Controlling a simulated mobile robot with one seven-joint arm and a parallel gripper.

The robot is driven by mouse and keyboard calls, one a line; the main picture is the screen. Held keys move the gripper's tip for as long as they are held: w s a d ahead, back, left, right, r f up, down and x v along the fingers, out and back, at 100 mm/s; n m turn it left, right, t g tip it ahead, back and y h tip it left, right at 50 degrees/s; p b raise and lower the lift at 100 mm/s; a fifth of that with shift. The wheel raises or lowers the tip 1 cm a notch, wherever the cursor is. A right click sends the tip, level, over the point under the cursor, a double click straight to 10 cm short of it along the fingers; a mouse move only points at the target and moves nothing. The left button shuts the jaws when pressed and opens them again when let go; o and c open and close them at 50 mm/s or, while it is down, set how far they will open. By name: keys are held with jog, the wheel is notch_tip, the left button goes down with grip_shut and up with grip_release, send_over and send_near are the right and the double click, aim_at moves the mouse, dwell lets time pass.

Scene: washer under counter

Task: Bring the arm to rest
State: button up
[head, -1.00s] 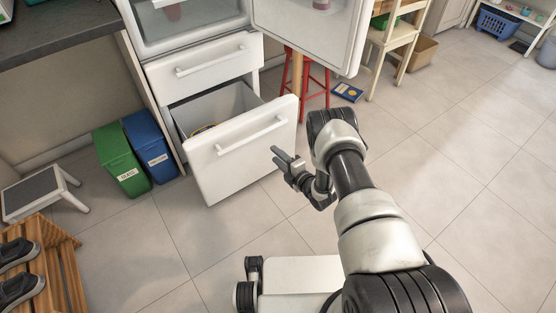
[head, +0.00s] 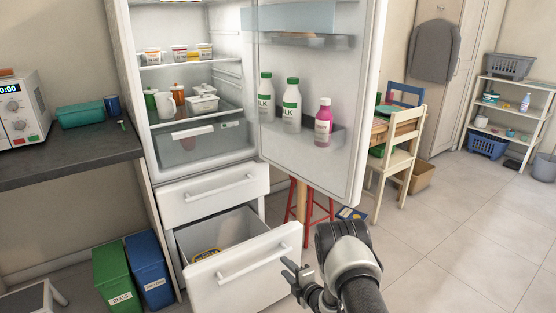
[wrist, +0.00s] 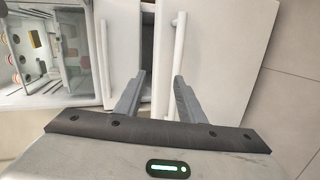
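My gripper (head: 291,275) is at the lower middle of the head view, just right of the open lower fridge drawer's front. In the wrist view its two grey fingers (wrist: 156,97) are spread apart with nothing between them. The open lower drawer (head: 245,272) and its bar handle show beyond the fingers, and the handle (wrist: 178,50) lies past the fingertips, apart from them. My arm is bent in front of the fridge, with its lower part cut off by the frame edge.
The fridge door (head: 310,170) stands wide open above my arm, holding several bottles. A closed upper drawer (head: 215,195) sits over the open one. Green (head: 117,275) and blue (head: 149,268) bins stand left. A red stool (head: 318,205) stands behind my arm. The floor (head: 455,235) to the right is clear.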

jog(key=w+d+r+m+h, duration=0.2)
jog(key=w+r, duration=0.1)
jog(key=r, duration=0.5)
jog(key=w+d+r+m+h, duration=0.2)
jog(key=w+d+r+m, duration=0.1)
jog(key=r, duration=0.6)
jog(key=s+d+r+m+g+h, duration=0.1)
jog(key=s+d+r+m, duration=0.1)
jog(key=r, duration=0.5)
jog(key=s+d+r+m+g+h, duration=0.1)
jog(key=s+d+r+m, duration=0.15)
jog(key=r, duration=0.35)
jog(key=s+d+r+m+g+h, duration=0.1)
jog(key=s+r+m, duration=0.3)
jog(key=s+r, duration=0.45)
jog(key=s+d+r+m+g+h, duration=0.15)
jog(key=s+r+m, duration=0.35)
jog(key=s, duration=0.6)
jog(key=s+a+r+m+g+y, duration=0.1)
jog(key=s+m, duration=0.1)
jog(key=s, duration=1)
jog(key=s+a+m+g, duration=0.1)
jog(key=s+m+g, duration=0.15)
jog(key=s, duration=0.85)
notch_tip(320, 180, up, 28)
jog(key=p, duration=2.8)
jog(key=shift+d+r, duration=0.15)
jog(key=shift+d, duration=0.1)
